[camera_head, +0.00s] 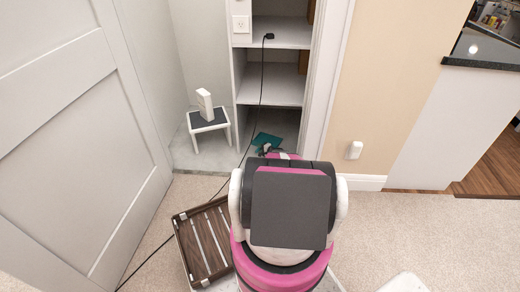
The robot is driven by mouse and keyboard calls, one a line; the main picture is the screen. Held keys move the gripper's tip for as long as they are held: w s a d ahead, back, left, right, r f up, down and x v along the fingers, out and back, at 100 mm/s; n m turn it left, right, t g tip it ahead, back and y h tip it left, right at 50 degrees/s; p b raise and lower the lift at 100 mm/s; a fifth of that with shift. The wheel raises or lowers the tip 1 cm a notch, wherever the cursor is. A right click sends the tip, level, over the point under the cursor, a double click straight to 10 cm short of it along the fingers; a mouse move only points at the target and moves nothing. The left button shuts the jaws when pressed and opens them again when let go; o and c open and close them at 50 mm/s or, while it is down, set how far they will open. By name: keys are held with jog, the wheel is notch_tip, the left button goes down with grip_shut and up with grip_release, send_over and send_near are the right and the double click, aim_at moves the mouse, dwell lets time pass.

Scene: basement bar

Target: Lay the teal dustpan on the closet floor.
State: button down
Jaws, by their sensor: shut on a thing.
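The teal dustpan (265,139) shows at the closet opening, just beyond my arm, low in front of the shelving. My gripper (266,150) is at its near edge, shut on it. My arm hides part of the gripper and the dustpan's near end. I cannot tell whether the dustpan touches the floor. The closet floor (190,152) is grey and shows bare around the step stool at the left.
A white step stool (210,128) with a dark top carries a white box-like object (204,103). Shelves (272,90) stand behind the dustpan. A black cord (258,90) hangs down and crosses the floor. A slatted wooden crate (203,243) and a door (75,130) are at left.

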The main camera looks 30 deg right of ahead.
jog(key=c, duration=1)
grip_release()
